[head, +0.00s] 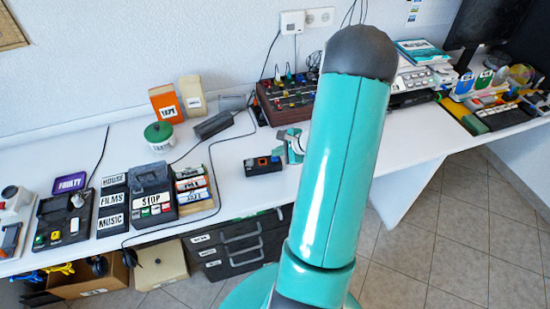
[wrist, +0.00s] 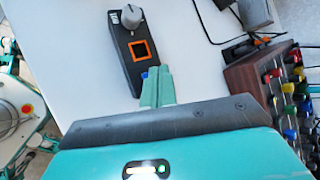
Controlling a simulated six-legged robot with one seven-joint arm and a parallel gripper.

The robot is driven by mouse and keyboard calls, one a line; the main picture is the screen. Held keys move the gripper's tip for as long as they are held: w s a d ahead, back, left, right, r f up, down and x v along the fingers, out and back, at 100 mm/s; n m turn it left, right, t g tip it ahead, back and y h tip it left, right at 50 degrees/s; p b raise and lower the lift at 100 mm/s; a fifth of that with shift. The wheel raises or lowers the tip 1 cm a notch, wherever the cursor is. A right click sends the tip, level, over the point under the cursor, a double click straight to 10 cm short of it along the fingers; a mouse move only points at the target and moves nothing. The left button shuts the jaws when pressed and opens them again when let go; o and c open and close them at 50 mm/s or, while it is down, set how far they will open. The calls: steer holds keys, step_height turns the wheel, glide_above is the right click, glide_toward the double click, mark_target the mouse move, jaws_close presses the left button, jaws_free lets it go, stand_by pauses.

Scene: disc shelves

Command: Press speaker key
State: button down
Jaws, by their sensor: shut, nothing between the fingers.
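A small black box (wrist: 127,67) lies on the white table in the wrist view. It has a grey knob (wrist: 131,16), an orange-framed square key (wrist: 139,50), a blue button near my fingers and a small white label that I cannot read. The box also shows in the head view (head: 263,168). I cannot tell for certain which key is the speaker key. My gripper (wrist: 157,72) is shut and empty, its green fingertips by the near end of the box, around the blue button. I cannot tell whether they touch it. In the head view, my arm partly hides my gripper (head: 291,142).
A wooden-sided panel (wrist: 275,85) with coloured knobs stands right of my gripper, with black cables (wrist: 210,30) nearby. In the head view, labelled boxes (head: 151,198) stand at left, and an orange box (head: 166,104) and green-lidded pot (head: 159,137) behind. Bare table lies around the black box.

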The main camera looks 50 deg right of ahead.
mark_target(278, 159)
steer(key=shift+f, duration=0.3)
steer(key=shift+f, duration=0.25)
stand_by(0.4)
steer(key=shift+r, duration=0.7)
steer(key=shift+r, duration=3)
